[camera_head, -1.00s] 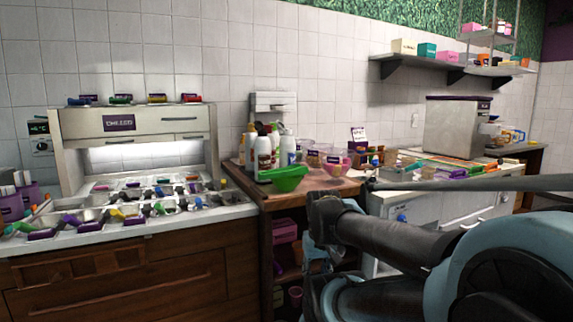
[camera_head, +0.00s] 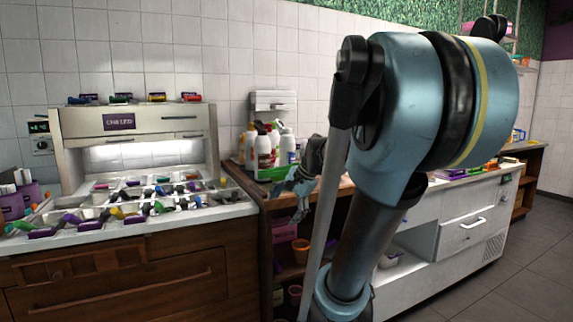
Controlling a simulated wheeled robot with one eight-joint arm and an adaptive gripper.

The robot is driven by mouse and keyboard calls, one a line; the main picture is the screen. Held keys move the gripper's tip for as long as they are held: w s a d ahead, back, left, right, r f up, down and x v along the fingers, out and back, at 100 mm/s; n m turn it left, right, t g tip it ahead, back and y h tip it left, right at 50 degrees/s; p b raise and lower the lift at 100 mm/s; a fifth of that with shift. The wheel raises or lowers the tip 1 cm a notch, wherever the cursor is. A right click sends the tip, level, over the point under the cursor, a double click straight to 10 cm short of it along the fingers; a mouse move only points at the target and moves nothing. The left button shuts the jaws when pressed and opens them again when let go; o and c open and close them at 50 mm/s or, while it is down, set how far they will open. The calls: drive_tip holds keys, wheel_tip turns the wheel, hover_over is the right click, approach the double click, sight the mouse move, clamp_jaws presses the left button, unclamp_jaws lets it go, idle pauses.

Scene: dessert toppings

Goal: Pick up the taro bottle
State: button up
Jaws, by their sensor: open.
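Several bottles stand in a cluster on the wooden counter (camera_head: 247,183) in the head view. They include a white bottle with a dark red label (camera_head: 263,152), a white bottle (camera_head: 287,150) and a yellowish one (camera_head: 251,143). The labels are too small to read, so I cannot tell which is the taro bottle. My gripper (camera_head: 289,201) is open and empty. It appears in front of the counter's front edge, below and slightly right of the bottles in the picture. My arm hides the counter to the right.
A green container (camera_head: 272,174) is at the foot of the bottles, partly hidden. The topping station (camera_head: 135,125) with several bins stands at the left. An orange cup (camera_head: 300,250) sits on the shelf under the counter. White cabinets (camera_head: 470,225) stand at the right behind my arm.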

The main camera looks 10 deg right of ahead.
sight(293, 152)
drive_tip(key=w+r+m, duration=0.2)
drive_tip(key=w, duration=0.2)
drive_tip(key=w+r+m+t+y, duration=0.1)
drive_tip(key=w+r+m, duration=0.1)
drive_tip(key=w, duration=0.3)
drive_tip(key=w+r+m+t+y, duration=0.1)
drive_tip(key=w+r+m, duration=0.2)
drive_tip(key=w+r, duration=0.1)
drive_tip(key=shift+w, duration=0.3)
drive_tip(key=w+d+r+m+t+y, duration=0.2)
drive_tip(key=w+r+m, duration=0.35)
drive_tip(key=w, duration=0.55)
drive_tip(key=w+d+m+t, duration=0.1)
drive_tip(key=w+d+m, duration=0.1)
drive_tip(key=w, duration=0.1)
drive_tip(key=w+d+m+t, duration=0.1)
drive_tip(key=w+d+m, duration=0.1)
drive_tip(key=w+d, duration=0.1)
drive_tip(key=w+d+m+t+h, duration=0.1)
drive_tip(key=w+d+m, duration=0.1)
drive_tip(key=w+d, duration=0.1)
drive_tip(key=shift+d+f, duration=0.1)
drive_tip(key=shift+f, duration=0.25)
drive_tip(key=shift+w+a+f, duration=0.2)
drive_tip(key=shift+w+f, duration=0.05)
drive_tip(key=shift+w, duration=0.35)
drive_tip(key=shift+x, duration=3.05)
drive_tip(key=shift+d, duration=0.1)
drive_tip(key=c, duration=1.1)
